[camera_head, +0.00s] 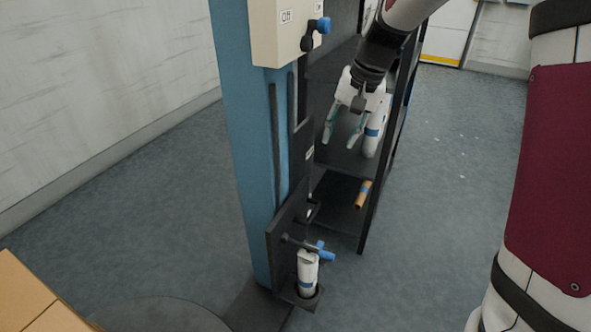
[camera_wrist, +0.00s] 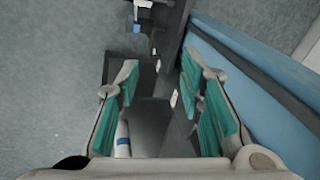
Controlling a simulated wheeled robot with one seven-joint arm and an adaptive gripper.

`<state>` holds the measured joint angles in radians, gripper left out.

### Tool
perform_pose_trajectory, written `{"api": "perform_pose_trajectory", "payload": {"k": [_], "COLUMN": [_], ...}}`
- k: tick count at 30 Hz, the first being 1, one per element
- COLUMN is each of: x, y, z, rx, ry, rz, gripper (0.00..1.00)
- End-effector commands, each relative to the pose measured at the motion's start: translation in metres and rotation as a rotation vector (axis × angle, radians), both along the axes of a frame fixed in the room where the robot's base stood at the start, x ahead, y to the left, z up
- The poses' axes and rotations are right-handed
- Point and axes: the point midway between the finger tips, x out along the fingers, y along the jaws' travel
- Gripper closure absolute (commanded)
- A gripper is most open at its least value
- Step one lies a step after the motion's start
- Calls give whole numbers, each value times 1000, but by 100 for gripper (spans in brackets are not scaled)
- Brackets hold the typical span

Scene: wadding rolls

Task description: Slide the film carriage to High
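The film carriage (camera_head: 283,245) is a dark plate low on the blue column (camera_head: 243,150), holding an upright white roll (camera_head: 307,272). A handle with a blue knob (camera_head: 325,252) sticks out to its right. In the wrist view the blue knob (camera_wrist: 137,27) appears near the top. A dark upright part with a small pale label (camera_head: 309,153) is higher on the column; its text is unreadable. My gripper (camera_head: 343,147) is open and empty, right of the column and above the carriage, apart from the handle. Its teal-padded fingers (camera_wrist: 160,67) show in the wrist view.
A dark shelf unit (camera_head: 334,218) stands behind my gripper, with a white blue-banded roll (camera_head: 374,134) and an orange roll (camera_head: 363,194). A cream box (camera_head: 275,35) labelled Off, with a blue-tipped lever (camera_head: 323,25), is on the column's upper part.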

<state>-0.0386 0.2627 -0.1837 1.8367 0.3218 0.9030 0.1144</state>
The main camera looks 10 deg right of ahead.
Motion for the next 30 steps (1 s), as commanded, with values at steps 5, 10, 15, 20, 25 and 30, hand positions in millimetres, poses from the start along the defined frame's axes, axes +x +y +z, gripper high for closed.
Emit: {"api": "perform_pose_trajectory", "payload": {"k": [5,10,15,20,25,30], "x": [65,109,133,141,143,146], "y": [-8,-15,-20,-21,-18,-13], "z": [-102,-187,-245,-267,-282,-313], "rx": [11,12,10,8,8,8], "ry": [50,83,102,109,110,112], "rz": [-77,-137,-173,-185,-187,-186], "gripper": [65,65,65,65,65,65]}}
